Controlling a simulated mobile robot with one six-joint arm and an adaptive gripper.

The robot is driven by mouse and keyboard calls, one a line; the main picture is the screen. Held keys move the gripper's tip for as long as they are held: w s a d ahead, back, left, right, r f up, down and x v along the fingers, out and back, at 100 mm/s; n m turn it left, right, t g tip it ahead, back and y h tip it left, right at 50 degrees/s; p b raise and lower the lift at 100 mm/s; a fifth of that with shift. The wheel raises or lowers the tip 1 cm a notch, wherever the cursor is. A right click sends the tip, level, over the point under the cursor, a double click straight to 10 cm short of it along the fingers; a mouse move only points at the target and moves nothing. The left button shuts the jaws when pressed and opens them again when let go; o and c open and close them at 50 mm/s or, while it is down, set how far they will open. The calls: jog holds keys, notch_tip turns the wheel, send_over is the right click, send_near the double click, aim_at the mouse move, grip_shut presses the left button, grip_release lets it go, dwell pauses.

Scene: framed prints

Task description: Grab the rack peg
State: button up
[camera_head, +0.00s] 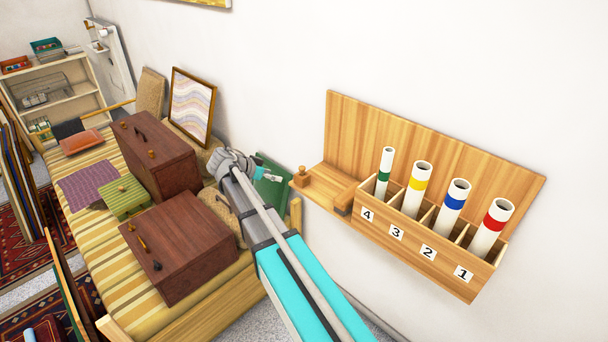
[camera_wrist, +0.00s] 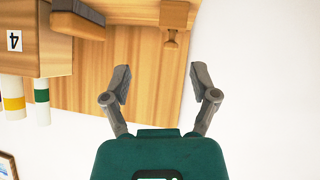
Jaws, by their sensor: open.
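The rack (camera_head: 430,140) is a pale wooden wall unit with a back board and several numbered slots. A small wooden peg (camera_head: 301,176) with a square head stands at its left end. The peg also shows at the top of the wrist view (camera_wrist: 173,15), with its stem pointing down toward my gripper. My gripper (camera_wrist: 167,80) is open and empty. Its two grey fingers are spread apart below the peg in that view, with a visible gap to it. In the head view my arm reaches to just left of the rack; the fingers are hard to make out there.
White tubes with coloured bands, such as the red-banded one (camera_head: 492,227), stand in the slots. A wooden block with a dark face (camera_head: 345,199) sits between peg and slots. Brown cases (camera_head: 180,250) lie on a striped bed at left. Bare wall is behind.

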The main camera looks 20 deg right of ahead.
jog(key=shift+w+d+r+m+h, duration=0.1)
jog(key=shift+w+r+m+h, duration=0.2)
jog(key=shift+w, duration=0.2)
jog(key=shift+w+d+r+m+h, duration=0.1)
jog(key=shift+w+r+m+h, duration=0.15)
jog(key=shift+w+m, duration=0.25)
jog(key=shift+w+d+r+m+h, duration=0.1)
jog(key=shift+w+r+m+h, duration=0.2)
jog(key=shift+w, duration=0.2)
jog(key=b, duration=0.4)
send_near(302, 168)
jog(key=w+d+f, duration=0.1)
jog(key=d+f, duration=0.2)
jog(key=shift+w+d+f, duration=0.15)
jog(key=shift+w+d, duration=0.1)
jog(key=shift+d, duration=0.5)
jog(key=shift+b+x, duration=1.35)
jog(key=shift+x, duration=1.25)
jog(key=c, duration=0.9)
